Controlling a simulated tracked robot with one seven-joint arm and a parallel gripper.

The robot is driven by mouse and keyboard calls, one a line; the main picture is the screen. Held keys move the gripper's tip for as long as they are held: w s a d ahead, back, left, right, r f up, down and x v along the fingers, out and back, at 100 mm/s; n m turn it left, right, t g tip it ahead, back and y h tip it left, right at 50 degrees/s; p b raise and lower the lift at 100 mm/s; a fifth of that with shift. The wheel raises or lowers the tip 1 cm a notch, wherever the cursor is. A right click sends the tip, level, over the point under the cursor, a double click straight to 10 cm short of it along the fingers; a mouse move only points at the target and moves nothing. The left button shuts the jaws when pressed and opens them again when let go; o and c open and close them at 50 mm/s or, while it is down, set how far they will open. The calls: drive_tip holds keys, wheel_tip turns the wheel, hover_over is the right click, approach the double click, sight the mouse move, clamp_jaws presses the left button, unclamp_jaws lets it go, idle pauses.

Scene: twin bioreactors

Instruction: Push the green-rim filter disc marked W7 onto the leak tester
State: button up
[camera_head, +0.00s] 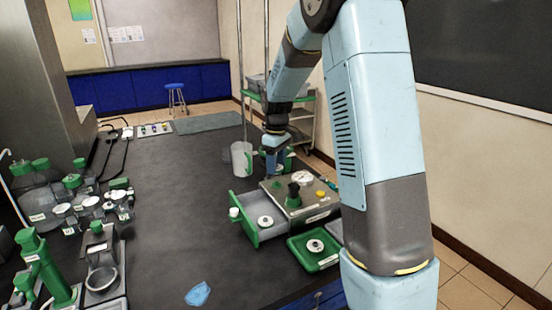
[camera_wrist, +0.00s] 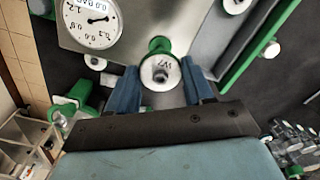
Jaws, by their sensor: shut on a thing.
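The W7 filter disc (camera_wrist: 160,75) has a white face with a small grey hub. It sits between the two blue fingers of my gripper (camera_wrist: 164,83) in the wrist view, and the jaws are shut on it. A green rim or fitting shows just beyond it; I cannot tell where one ends and the other begins. The leak tester is a metal box (camera_head: 321,208) with a round dial, and its face (camera_wrist: 195,28) fills the top of the wrist view. In the head view my gripper (camera_head: 274,166) is at the tester's far side. Whether the disc touches the tester is unclear.
A green-fronted drawer (camera_head: 248,222) with a white disc stands left of the tester. A green tray (camera_head: 299,257) with another disc lies in front.

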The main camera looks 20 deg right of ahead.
drive_tip(key=shift+s+f, duration=0.1)
drive_tip(key=shift+f, duration=1.75)
drive_tip(key=shift+f, duration=0.6)
idle(2.0)
drive_tip(key=o, duration=1.4)
drive_tip(key=shift+o, duration=0.2)
drive_tip(key=shift+r, duration=0.15)
drive_tip(key=shift+r, duration=3.35)
drive_tip(key=shift+c, duration=0.4)
